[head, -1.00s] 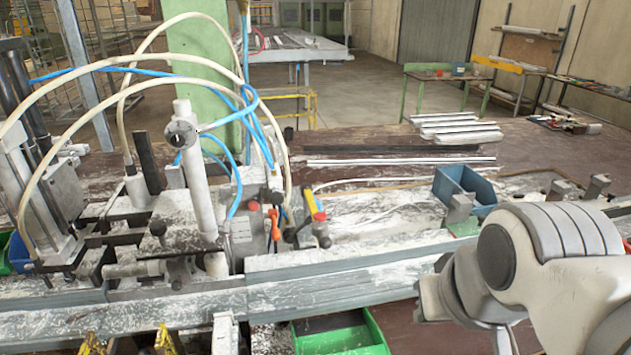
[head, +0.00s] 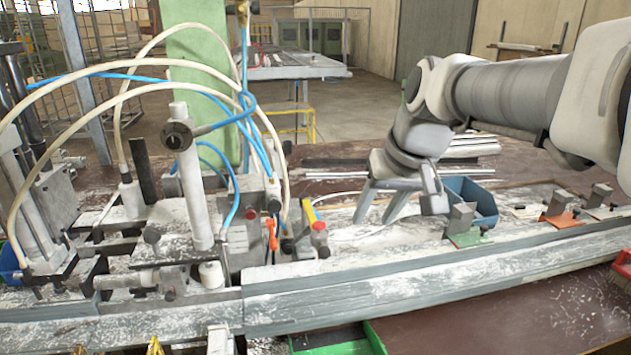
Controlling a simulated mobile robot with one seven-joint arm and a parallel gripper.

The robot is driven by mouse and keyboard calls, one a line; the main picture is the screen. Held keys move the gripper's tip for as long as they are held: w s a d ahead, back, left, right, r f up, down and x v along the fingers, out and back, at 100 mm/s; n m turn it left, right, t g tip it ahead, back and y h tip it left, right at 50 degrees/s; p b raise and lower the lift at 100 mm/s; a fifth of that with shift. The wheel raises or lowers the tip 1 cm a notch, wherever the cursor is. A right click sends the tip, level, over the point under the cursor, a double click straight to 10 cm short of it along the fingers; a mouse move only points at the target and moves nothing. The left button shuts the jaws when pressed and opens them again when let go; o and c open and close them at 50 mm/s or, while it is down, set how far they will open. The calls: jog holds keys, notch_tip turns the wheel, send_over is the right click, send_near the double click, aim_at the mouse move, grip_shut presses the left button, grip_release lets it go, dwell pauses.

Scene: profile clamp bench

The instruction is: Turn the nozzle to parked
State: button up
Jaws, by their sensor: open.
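My gripper (head: 379,220) points down over the white-dusted bench, its two fingers apart and nothing between them. It is right of the yellow part with a red cap (head: 318,226) and left of the blue bin. An orange lever-like part (head: 271,234) stands a little further left. A pale upright cylinder (head: 193,185) with a dark round end piece and a short side rod (head: 212,127) stands on the clamp assembly at left. I cannot tell for sure which part is the nozzle. My gripper touches none of these parts.
Pale and blue hoses (head: 235,95) arch over the clamp assembly. A blue bin (head: 471,193) and small clamp blocks (head: 463,218) are right of my gripper. A long grey rail (head: 340,283) runs along the front. A green bin (head: 372,340) sits below it.

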jog(key=y+b, duration=0.1)
send_near(323, 246)
jog(key=shift+n+g, duration=0.3)
jog(key=shift+n, duration=0.1)
jog(key=x, duration=0.6)
jog(key=w+b+x, duration=0.1)
jog(key=x, duration=0.2)
jog(key=shift+w, duration=0.1)
jog(key=shift+c, duration=0.2)
grip_shut()
jog(key=shift+f, duration=0.15)
dwell(0.6)
